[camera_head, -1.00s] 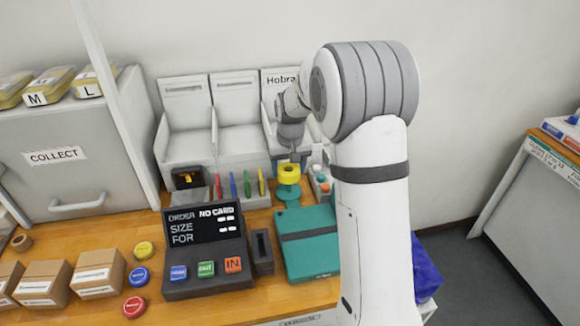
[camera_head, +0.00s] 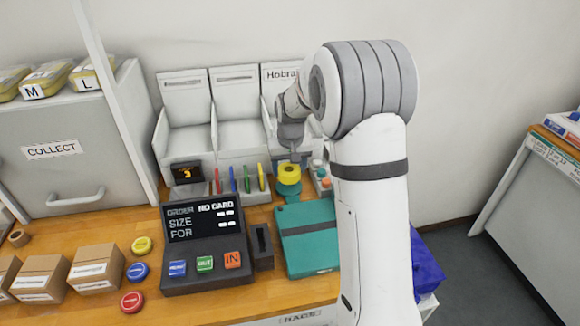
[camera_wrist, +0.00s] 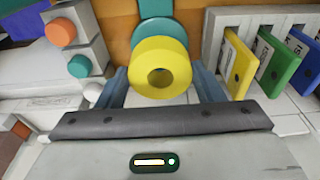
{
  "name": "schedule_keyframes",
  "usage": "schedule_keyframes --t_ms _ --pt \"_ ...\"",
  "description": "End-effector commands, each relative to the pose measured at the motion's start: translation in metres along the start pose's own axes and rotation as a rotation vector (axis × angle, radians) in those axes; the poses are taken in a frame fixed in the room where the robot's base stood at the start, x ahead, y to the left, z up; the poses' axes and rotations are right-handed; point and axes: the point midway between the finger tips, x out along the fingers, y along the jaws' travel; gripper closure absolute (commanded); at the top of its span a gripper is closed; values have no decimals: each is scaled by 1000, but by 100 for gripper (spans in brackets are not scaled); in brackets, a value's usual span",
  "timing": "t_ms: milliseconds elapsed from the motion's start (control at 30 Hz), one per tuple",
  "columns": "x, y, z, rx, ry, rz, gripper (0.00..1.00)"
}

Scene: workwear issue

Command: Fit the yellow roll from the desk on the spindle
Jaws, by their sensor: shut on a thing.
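The yellow roll (camera_head: 289,173) is between the fingers of my gripper (camera_head: 295,156), which is shut on it. It also shows in the wrist view (camera_wrist: 160,68), its hole facing the camera, with a finger on each side. Directly beneath it is a teal stand (camera_head: 288,193) with a round plate, which shows behind the roll in the wrist view (camera_wrist: 183,30). The roll hides the spindle, and I cannot tell whether the roll is around it or above it.
Coloured tags (camera_wrist: 272,62) stand in a grey rack beside the stand. A small holder with orange and teal knobs (camera_wrist: 78,66) is on the other side. A teal folder (camera_head: 308,238) and an order terminal (camera_head: 207,245) lie in front. White bins (camera_head: 240,125) stand behind.

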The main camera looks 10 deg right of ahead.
Motion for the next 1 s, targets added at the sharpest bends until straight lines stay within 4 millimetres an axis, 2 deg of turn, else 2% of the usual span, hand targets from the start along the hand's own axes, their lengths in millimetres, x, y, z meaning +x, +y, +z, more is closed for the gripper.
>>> schedule_keyframes --t_ms 1000 --pt "21 0 3 0 0 0 62"
